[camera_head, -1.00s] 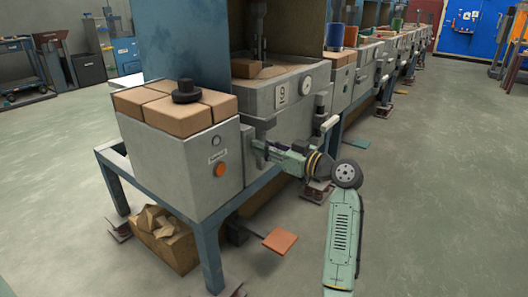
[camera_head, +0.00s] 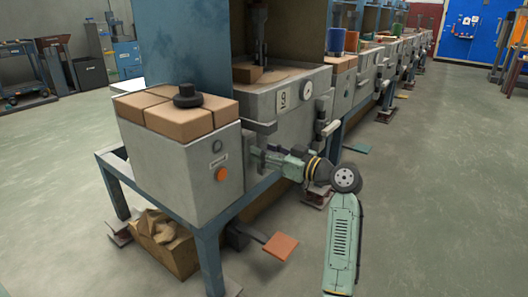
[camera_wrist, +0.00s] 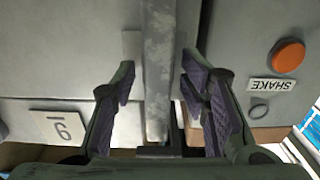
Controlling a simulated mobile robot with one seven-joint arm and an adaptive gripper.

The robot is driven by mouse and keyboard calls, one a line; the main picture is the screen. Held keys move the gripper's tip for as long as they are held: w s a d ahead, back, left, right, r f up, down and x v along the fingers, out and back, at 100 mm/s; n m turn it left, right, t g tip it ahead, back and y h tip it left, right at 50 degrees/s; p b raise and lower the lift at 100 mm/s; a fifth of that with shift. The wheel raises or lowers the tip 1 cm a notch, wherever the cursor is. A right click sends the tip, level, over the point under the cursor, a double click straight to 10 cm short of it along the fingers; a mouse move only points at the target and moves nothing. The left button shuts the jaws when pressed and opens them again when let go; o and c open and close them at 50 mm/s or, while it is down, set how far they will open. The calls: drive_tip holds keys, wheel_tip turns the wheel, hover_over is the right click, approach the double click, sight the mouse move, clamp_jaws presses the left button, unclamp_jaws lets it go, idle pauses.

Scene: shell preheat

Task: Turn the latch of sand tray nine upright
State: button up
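Sand tray nine is the grey box (camera_head: 300,122) with a 9 plate (camera_head: 283,99) and a round gauge on its front. In the wrist view the plate (camera_wrist: 62,127) is upside down at lower left. A worn grey bar (camera_wrist: 158,65), which looks like the latch, runs top to bottom in that view, between tray and control box. My gripper (camera_wrist: 158,85) is open, with one finger on each side of the bar. Narrow gaps show beside it. In the head view my gripper (camera_head: 262,158) is at the tray's left front corner, and the latch is hard to make out there.
The control box (camera_head: 185,165) with an orange button (camera_head: 222,174) and SHAKE label (camera_wrist: 271,85) stands close beside my gripper. Brown blocks lie on its top. An orange pedal (camera_head: 281,246) is low in front. More trays stretch away behind, with open floor at right.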

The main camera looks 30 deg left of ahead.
wheel_tip(320, 180, up, 10)
drive_tip(key=shift+a, duration=0.1)
idle(0.4)
idle(0.4)
